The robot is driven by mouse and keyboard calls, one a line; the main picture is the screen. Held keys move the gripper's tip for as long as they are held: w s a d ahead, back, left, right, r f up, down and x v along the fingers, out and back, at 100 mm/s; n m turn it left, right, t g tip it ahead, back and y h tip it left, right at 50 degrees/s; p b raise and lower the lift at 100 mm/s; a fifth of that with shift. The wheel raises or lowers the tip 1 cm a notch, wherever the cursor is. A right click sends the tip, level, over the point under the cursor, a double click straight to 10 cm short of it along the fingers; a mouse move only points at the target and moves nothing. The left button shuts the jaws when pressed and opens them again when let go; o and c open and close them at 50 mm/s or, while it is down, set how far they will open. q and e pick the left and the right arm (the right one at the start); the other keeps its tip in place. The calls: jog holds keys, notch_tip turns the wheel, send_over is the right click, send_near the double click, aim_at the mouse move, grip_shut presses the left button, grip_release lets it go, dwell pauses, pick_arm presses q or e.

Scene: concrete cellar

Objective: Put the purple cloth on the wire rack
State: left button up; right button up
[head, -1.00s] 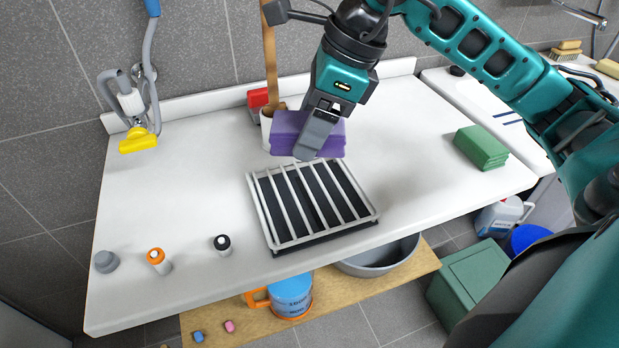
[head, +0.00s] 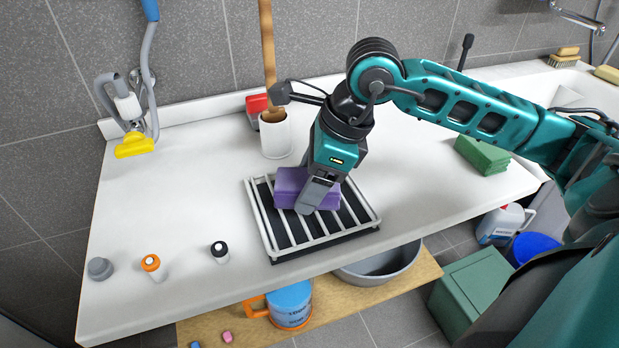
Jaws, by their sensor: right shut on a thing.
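The purple cloth (head: 290,186) is a folded block, held in my right gripper (head: 308,208), which points down. The cloth is over the back part of the wire rack (head: 330,228), a white barred rack with a dark tray beneath, standing on the white counter. The cloth looks at or just above the bars; I cannot tell whether it touches them. The gripper hides part of the cloth and of the rack's bars. My left gripper is not in view.
A white holder (head: 275,138) with a wooden handle stands behind the rack, beside a red item (head: 256,106). A green folded stack (head: 482,155) lies at the right. Small bottles (head: 152,264) stand front left. The counter's left middle is clear.

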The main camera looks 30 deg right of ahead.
jog(key=o, duration=0.9)
jog(key=shift+o, duration=0.2)
jog(key=p+v, duration=0.1)
jog(key=v, duration=1.1)
